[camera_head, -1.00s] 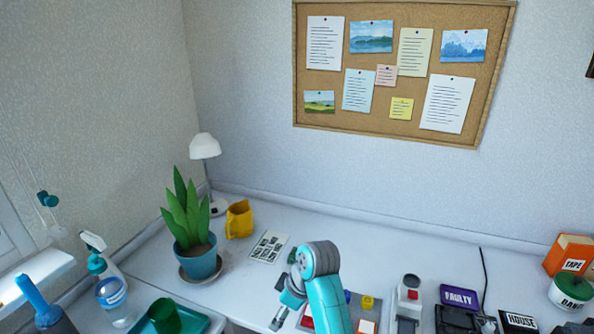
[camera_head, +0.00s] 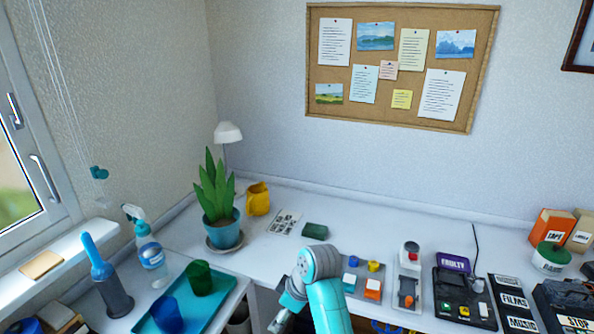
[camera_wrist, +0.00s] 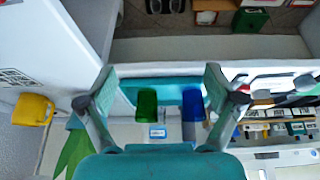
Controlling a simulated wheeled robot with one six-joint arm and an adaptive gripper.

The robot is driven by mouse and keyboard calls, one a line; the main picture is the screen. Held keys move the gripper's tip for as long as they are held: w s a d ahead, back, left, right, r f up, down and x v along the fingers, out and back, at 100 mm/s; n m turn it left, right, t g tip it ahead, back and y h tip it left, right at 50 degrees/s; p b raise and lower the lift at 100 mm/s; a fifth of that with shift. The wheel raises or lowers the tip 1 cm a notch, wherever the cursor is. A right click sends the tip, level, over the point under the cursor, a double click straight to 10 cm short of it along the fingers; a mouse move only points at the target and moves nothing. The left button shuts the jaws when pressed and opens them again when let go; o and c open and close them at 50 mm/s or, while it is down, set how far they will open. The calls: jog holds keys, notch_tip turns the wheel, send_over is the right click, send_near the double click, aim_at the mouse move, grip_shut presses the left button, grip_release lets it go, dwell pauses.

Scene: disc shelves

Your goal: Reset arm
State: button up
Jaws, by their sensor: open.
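My gripper (camera_wrist: 160,84) is open in the wrist view, its two fingers wide apart with nothing held between them. In the head view my turquoise and grey arm rises at the bottom centre, and my gripper (camera_head: 280,322) hangs at the lower left of it, partly cut off by the frame edge. It is in front of the desk's front edge. A green cup (camera_wrist: 147,103) and a blue cup (camera_wrist: 192,105) appear between the fingers in the wrist view, but farther off and untouched.
The green cup (camera_head: 199,278) and blue cup (camera_head: 168,314) stand on a teal tray (camera_head: 222,305). A potted plant (camera_head: 222,232), yellow mug (camera_head: 258,200) and spray bottle (camera_head: 150,252) stand at left. Devices and labelled boxes, including FAULTY (camera_head: 454,262), fill the right.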

jog(key=s+d+f+m+t, duration=0.3)
jog(key=s+d+f, duration=0.3)
jog(key=s+f, duration=0.25)
jog(key=s+d+f+m+t, duration=0.2)
jog(key=s+d+f+m, duration=0.25)
jog(key=s+f, duration=0.4)
jog(key=s+d+m+t+h, duration=0.25)
jog(key=s+d, duration=0.45)
jog(key=s, duration=0.5)
jog(key=s+d+r+m+t+h, duration=0.1)
jog(key=s+d+r+m+t, duration=0.1)
jog(key=s+r, duration=0.7)
jog(key=s+d+r+m+t, duration=0.1)
jog(key=s+d+r+t, duration=0.1)
jog(key=s+r, duration=0.8)
jog(key=shift+d+m+t+h, duration=0.35)
jog(key=shift+m+t, duration=0.05)
jog(key=shift+t, duration=0.35)
